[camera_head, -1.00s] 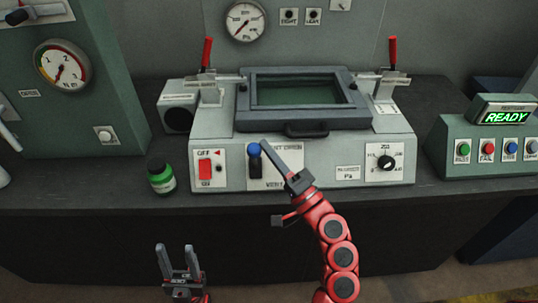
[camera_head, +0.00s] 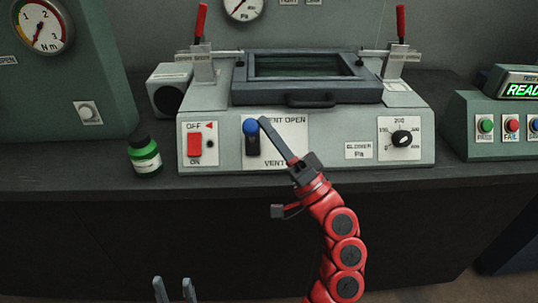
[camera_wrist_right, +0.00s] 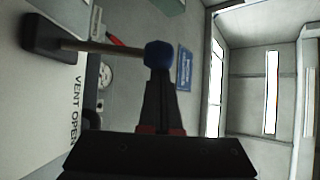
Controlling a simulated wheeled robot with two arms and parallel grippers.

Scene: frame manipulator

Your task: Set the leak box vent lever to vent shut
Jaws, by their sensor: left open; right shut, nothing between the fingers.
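The leak box (camera_head: 225,158) stands on the bench. Its vent lever, with a blue knob (camera_head: 250,126), sits on a white panel marked VENT OPEN, with a partly covered VENT label below. The knob is at the upper end of the dark slot. My right gripper (camera_head: 264,124) is shut with nothing held, its fingertips at the knob's right side in the head view. In the right wrist view the blue knob (camera_wrist_right: 158,54) is just beyond the fingertips (camera_wrist_right: 160,75); whether they touch it I cannot tell. My left gripper (camera_head: 174,284) is open and empty, low in front of the bench.
A red OFF/ON switch (camera_head: 194,144) is left of the lever, and a rotary dial (camera_head: 402,138) is at the right. A green bottle (camera_head: 145,155) stands left of the box. A READY button box (camera_head: 495,120) is at the right. Clamps with red handles (camera_head: 201,20) flank the lid.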

